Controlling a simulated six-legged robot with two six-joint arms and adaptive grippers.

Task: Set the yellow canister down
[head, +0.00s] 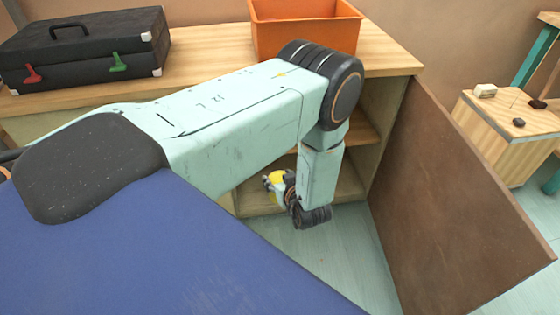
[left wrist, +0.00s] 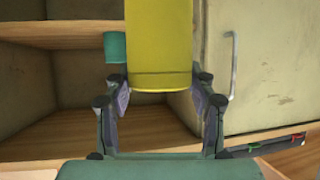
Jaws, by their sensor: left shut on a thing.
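The yellow canister (left wrist: 160,40) is between the fingers of my left gripper (left wrist: 161,92) in the left wrist view. The fingers are shut on it, and its far end runs out of the picture. In the head view the canister (head: 275,186) is a small yellow patch partly hidden by my left gripper (head: 273,184), low in front of the open wooden cabinet (head: 395,55). I cannot tell whether the canister touches a surface. My right gripper is not in view.
An open brown door (head: 455,200) stands right of my arm. A black case (head: 85,50) and an orange bin (head: 305,30) sit on the cabinet top. A teal cup (left wrist: 115,47) is beside the canister in the left wrist view, which appears upside down.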

